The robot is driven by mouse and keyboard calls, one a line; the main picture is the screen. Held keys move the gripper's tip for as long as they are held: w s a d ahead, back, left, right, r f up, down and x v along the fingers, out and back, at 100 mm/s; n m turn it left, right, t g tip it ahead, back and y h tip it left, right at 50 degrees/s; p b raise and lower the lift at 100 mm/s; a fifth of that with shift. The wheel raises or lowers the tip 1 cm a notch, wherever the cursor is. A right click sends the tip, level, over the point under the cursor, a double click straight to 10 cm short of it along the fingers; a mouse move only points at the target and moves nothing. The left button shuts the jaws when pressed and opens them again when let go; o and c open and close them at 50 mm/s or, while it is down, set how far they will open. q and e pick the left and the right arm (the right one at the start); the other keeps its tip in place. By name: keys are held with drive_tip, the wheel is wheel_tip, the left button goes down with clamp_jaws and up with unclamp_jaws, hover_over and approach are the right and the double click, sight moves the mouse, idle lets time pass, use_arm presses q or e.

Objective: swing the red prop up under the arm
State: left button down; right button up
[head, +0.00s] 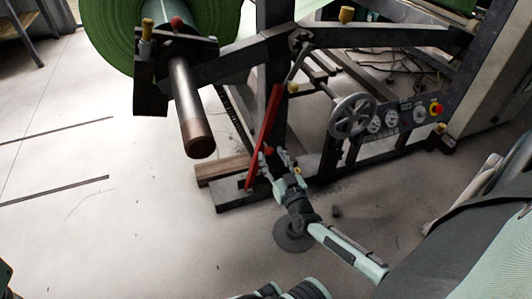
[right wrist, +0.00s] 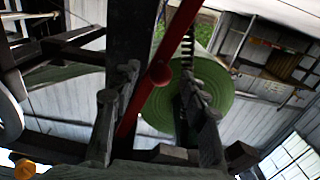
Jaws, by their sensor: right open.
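The red prop (head: 265,120) is a long, narrow red bar beside the dark upright of the stand. It stands steeply, tilted a little, its lower end near the foot of the stand and its upper end below the dark arm (head: 235,60). A red knob (right wrist: 160,73) sticks out from the prop. My right gripper (head: 272,158) is open at the lower part of the prop. In the right wrist view the knob shows between its two spread fingers; I cannot tell whether either finger touches it. My left gripper is not in view.
A green roll (head: 115,35) hangs at the upper left, with a dark shaft end (head: 190,110) jutting forward. A grey handwheel (head: 352,116) and a gauge panel (head: 405,118) stand right of the prop. Wooden blocks (head: 222,170) lie at the stand's foot. The floor at left is clear.

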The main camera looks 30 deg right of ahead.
drive_tip(key=shift+b+x, duration=0.3)
drive_tip(key=shift+x, duration=1.2)
clamp_jaws()
